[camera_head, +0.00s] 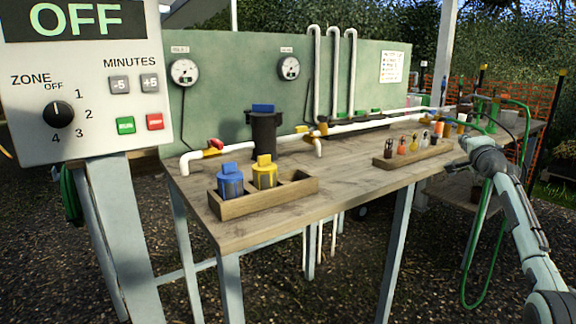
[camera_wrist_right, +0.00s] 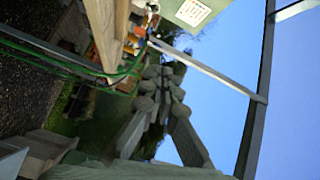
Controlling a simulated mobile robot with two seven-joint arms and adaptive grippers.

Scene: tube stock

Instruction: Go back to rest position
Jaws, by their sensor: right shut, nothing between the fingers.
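My right arm comes in from the lower right in the head view and reaches up to the right end of the wooden workbench (camera_head: 345,195). In the right wrist view my right gripper (camera_wrist_right: 160,75) is shut, its fingers together with nothing between them. Around its tips I see open air, with sky to the right and the bench and green tubing to the left. In the head view the gripper's fingers are small and hard to tell from the clutter behind. My left gripper is not in view.
A control box (camera_head: 85,85) reading OFF stands at the left. On the bench are a wooden tray (camera_head: 262,203) with blue and yellow filter caps, white pipes, and a rack (camera_head: 413,155) of small bottles. A green hose (camera_head: 483,245) hangs beside my right arm.

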